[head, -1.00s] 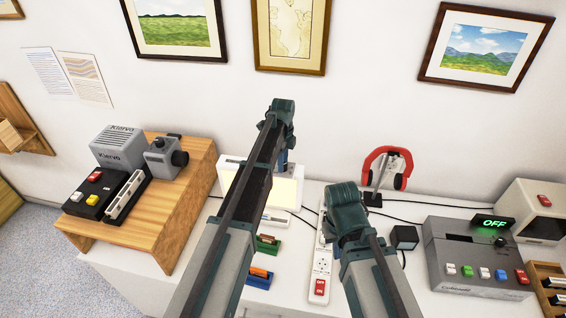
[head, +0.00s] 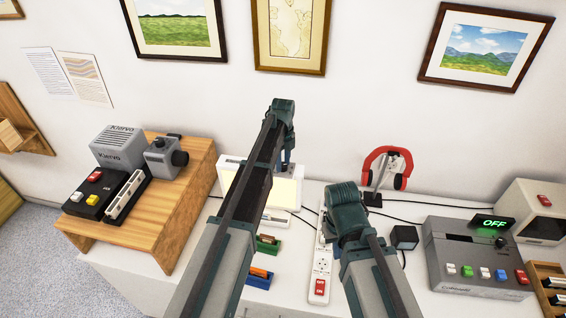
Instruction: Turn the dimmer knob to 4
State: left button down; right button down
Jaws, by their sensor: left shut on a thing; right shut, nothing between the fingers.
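My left gripper (head: 286,163) points down at the back of the table, beside the right edge of a pale, lit panel (head: 288,194). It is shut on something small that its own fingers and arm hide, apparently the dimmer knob. No knob scale or pointer can be read there. My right gripper (head: 347,208) is shut and empty above the table, to the right of the panel, with its fingertips mostly hidden.
A white power strip (head: 321,267) lies between my arms. A headphone stand with red headphones (head: 386,168), a black cube (head: 404,237) and a grey machine (head: 478,256) reading OFF stand right. A wooden riser (head: 190,205) with grey devices is left.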

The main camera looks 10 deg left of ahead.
aim_at(283, 165)
pick_arm(q)
jog(key=shift+c, duration=2.2)
grip_release()
jog(key=shift+r, duration=0.1)
notch_tip(283, 165, up, 14)
jog(key=p, duration=1.3)
jog(key=shift+p, duration=0.4)
jog(key=shift+f, duration=0.2)
